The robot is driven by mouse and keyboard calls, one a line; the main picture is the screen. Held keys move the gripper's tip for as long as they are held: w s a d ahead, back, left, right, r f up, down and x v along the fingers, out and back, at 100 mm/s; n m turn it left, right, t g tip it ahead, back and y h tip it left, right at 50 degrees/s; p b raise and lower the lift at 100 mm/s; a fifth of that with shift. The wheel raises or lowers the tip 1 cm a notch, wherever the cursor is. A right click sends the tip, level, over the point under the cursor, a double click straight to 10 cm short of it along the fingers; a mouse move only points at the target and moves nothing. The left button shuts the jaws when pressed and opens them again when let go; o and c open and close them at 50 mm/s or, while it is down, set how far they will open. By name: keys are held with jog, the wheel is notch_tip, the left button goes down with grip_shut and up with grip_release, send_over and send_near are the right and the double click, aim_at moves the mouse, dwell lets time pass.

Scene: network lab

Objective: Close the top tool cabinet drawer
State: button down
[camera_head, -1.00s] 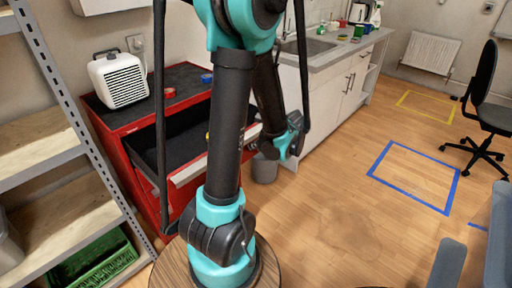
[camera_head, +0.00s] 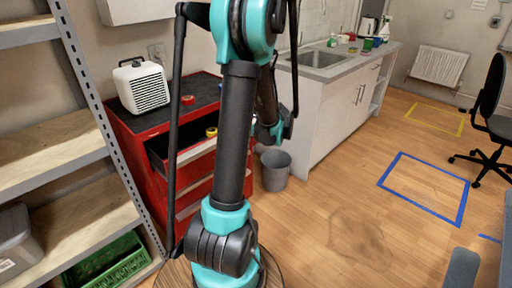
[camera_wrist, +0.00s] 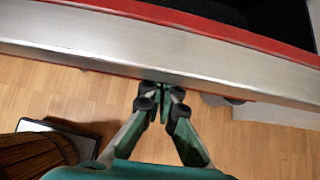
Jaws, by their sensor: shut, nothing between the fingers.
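The red tool cabinet (camera_head: 128,136) stands at the left in the head view, with a black top. Its top drawer (camera_head: 198,152) is partly open; a strip of dark interior shows behind its silver front edge. A yellow tape roll (camera_head: 211,132) shows inside it. In the wrist view the drawer's silver front strip (camera_wrist: 220,72) crosses the top, with red edging and dark interior beyond. My gripper (camera_wrist: 162,90) is shut and empty, its tips at the lower edge of the strip, seemingly against it. My arm hides part of the drawer and the fingertips in the head view.
A white heater (camera_head: 142,88) and a red tape roll (camera_head: 187,100) sit on the cabinet. A grey bin (camera_head: 276,172) stands right of it, by the sink counter (camera_head: 322,76). Metal shelving (camera_head: 75,105) is close on the left.

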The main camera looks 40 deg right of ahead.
jog(key=w, duration=0.5)
jog(key=w+a, duration=0.1)
jog(key=w, duration=1.1)
jog(key=shift+w+a, duration=0.1)
jog(key=shift+a, duration=0.1)
jog(key=shift+w, duration=0.3)
jog(key=shift+w+r, duration=0.1)
jog(key=shift+r, duration=0.05)
jog(key=shift+r, duration=0.1)
jog(key=a+v, duration=0.1)
jog(key=v, duration=1)
jog(key=n+g, duration=0.4)
jog(key=n, duration=2.1)
send_near(175, 171)
jog(key=f, duration=0.2)
jog(key=a+f, duration=0.1)
jog(key=f, duration=0.3)
jog(key=shift+w+a, duration=0.15)
jog(key=shift+w, duration=0.2)
jog(key=s+a+f+n, duration=0.3)
jog(key=s+a+n, duration=0.1)
jog(key=s+n, duration=0.4)
jog(key=shift+s+a+f+n+g+h, duration=0.2)
jog(key=shift+s+a+n+g+h, duration=0.15)
jog(key=shift+n, duration=0.75)
